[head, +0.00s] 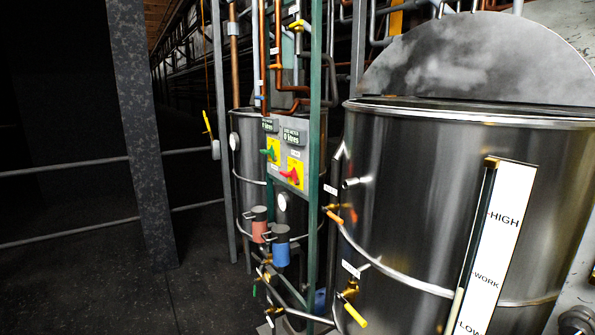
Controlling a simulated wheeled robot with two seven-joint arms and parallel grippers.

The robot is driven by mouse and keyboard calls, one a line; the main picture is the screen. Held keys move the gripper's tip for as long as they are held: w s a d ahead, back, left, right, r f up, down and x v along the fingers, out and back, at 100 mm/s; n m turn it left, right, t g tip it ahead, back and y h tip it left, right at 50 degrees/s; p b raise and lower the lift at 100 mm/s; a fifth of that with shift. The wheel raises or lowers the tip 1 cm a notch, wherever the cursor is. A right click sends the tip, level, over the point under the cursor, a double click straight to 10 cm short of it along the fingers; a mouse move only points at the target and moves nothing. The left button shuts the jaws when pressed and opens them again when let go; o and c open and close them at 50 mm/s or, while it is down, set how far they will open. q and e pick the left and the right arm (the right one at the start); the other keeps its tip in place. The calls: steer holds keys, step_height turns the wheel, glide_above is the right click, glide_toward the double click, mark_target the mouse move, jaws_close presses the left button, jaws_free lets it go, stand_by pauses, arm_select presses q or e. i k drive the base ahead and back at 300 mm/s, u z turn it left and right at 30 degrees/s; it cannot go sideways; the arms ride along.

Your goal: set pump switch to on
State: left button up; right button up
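A grey control panel (272,155) is mounted on a green frame in the middle of the head view. It carries a green-handled rotary switch (271,152) on a yellow plate, and lower right of it a red-handled rotary switch (292,175) on another yellow plate. Their labels are too small to read, so I cannot tell which is the pump switch or its setting. Two small digital displays sit above them. Neither of my grippers is in view.
A large steel tank (400,215) with a HIGH/WORK/LOW level scale (497,240) fills the right. A green post (314,120) stands by the panel. Red (260,225) and blue (281,247) cylinders are below. Yellow-handled valve (354,314) juts out. Dark floor (90,280) at left is open.

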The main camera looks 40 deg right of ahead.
mark_target(293, 174)
steer(key=z, duration=0.75)
steer(key=i, duration=0.85)
steer(key=z, duration=1)
